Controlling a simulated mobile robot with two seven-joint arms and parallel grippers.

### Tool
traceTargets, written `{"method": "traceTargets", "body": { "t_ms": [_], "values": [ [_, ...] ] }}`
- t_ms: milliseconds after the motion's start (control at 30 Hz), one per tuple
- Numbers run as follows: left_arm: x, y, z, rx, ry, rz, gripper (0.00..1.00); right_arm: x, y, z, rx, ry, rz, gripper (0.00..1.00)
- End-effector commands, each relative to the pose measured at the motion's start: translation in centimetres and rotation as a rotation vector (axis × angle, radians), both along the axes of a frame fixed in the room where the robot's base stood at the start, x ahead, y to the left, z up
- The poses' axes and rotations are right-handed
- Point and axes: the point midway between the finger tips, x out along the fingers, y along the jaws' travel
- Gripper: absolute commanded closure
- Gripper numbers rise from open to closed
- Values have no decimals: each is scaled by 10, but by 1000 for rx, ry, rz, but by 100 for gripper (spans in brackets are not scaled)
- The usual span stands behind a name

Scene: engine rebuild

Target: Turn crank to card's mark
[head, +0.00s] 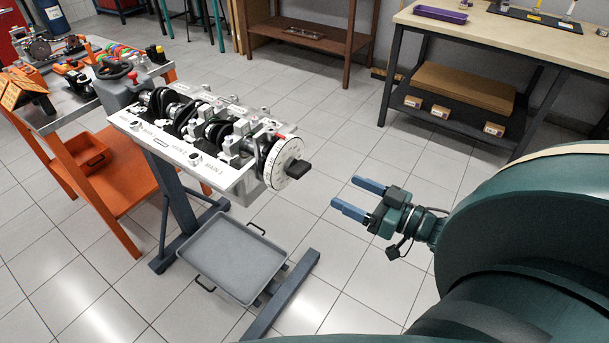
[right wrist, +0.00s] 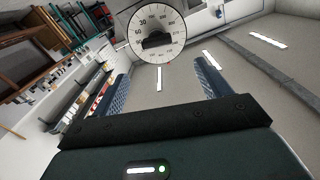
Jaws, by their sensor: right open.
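The crankshaft (head: 207,124) lies in a light grey engine block (head: 217,174) on a stand. A white degree wheel (head: 285,168) with a black grip bar (head: 297,170) is on its right end. A small red mark (head: 279,136) shows by the wheel's upper edge. In the right wrist view the wheel (right wrist: 152,20) and bar (right wrist: 157,41) are ahead; the numbers are mostly too small to read. My right gripper (head: 346,192) is open and empty, to the right of the wheel and apart from it. I cannot make out a card with a mark. My left gripper is out of view.
A grey tray (head: 225,262) sits low on the stand's base. An orange cart (head: 126,190) with tools stands at left. A workbench (head: 520,40) with a lower shelf is at the back right. The floor between gripper and wheel is clear.

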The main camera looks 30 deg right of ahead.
Motion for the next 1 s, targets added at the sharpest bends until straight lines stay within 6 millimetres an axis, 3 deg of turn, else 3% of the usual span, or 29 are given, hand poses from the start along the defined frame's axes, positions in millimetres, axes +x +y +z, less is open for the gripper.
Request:
{"method": "traceTargets", "body": {
  "t_ms": [600,800,1000],
  "values": [
    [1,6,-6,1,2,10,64,94,39,1,-2,-2,-1,24],
    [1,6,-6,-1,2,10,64,111,47,0,-2,2,-1,24],
    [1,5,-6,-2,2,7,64,115,49,0,-3,2,-1,24]
  ]
}}
